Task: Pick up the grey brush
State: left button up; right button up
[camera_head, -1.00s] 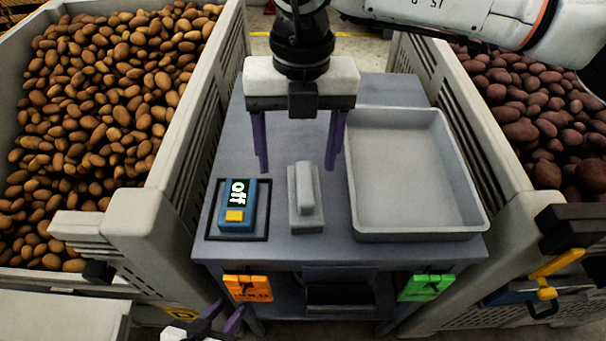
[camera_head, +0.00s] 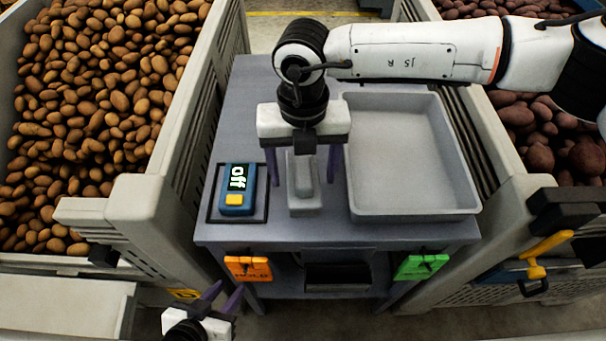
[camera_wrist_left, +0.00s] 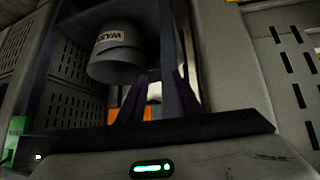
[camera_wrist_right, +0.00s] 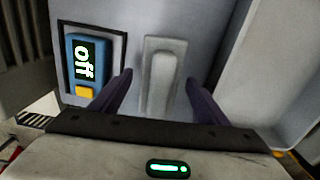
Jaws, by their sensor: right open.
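The grey brush (camera_head: 304,196) lies on the grey table between the blue device and the tray. My right gripper (camera_head: 304,180) is open above it, with one purple finger on each side of the brush and nothing held. In the right wrist view the brush (camera_wrist_right: 162,78) shows between the two fingertips (camera_wrist_right: 158,85), apart from both. My left gripper (camera_head: 226,292) is low in front of the table, near an orange tag. Its purple fingers also show in the left wrist view (camera_wrist_left: 158,95), with a small gap and no object clearly between them.
The blue device (camera_head: 237,190) reading "off" sits left of the brush. A grey empty tray (camera_head: 415,213) stands close on the right. Potato crates (camera_head: 140,215) flank the table. Orange (camera_head: 248,268) and green (camera_head: 421,267) tags hang at its front. A bin labelled "WAS..." (camera_wrist_left: 117,55) is under the table.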

aim_at(303, 165)
jog(key=c, duration=1.2)
jog(key=shift+c, duration=0.2)
jog(key=shift+r, duration=0.15)
notch_tip(303, 165, up, 10)
jog(key=shift+f+b, duration=0.1)
jog(key=shift+b, duration=0.5)
jog(key=o, duration=0.3)
jog(key=shift+c, duration=0.4)
